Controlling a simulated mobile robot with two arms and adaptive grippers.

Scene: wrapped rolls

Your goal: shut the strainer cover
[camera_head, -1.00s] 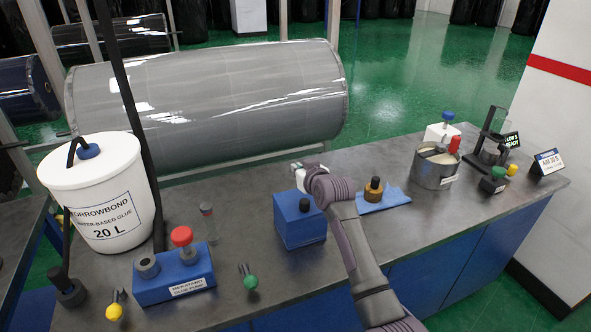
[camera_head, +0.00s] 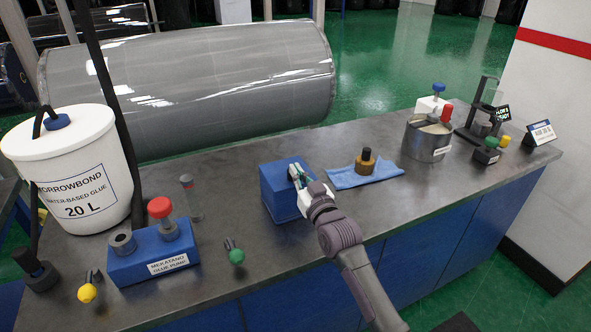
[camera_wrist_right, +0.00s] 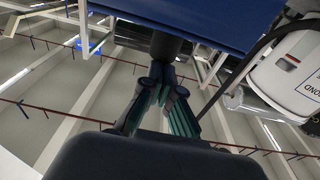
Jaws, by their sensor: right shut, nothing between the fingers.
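A blue box (camera_head: 280,195) stands mid-bench; it seems to be the strainer, though no label on it shows. My right gripper (camera_head: 295,172) is at the box's upper right side, shut and empty, and hides the box's black knob in the head view. In the right wrist view a blue panel (camera_wrist_right: 215,18) spans the top, with the dark knob (camera_wrist_right: 166,46) just beyond the closed fingertips (camera_wrist_right: 161,70). Fingertips and knob look touching or nearly so. I cannot tell how far the cover stands open. My left gripper is not in view.
A glue pump block (camera_head: 150,252) with a red knob, a glass tube (camera_head: 190,200) and a white glue bucket (camera_head: 80,170) stand to the left. A brass fitting (camera_head: 366,165) on a blue cloth (camera_head: 345,178) and a metal pot (camera_head: 427,140) are to the right. Bare bench lies between.

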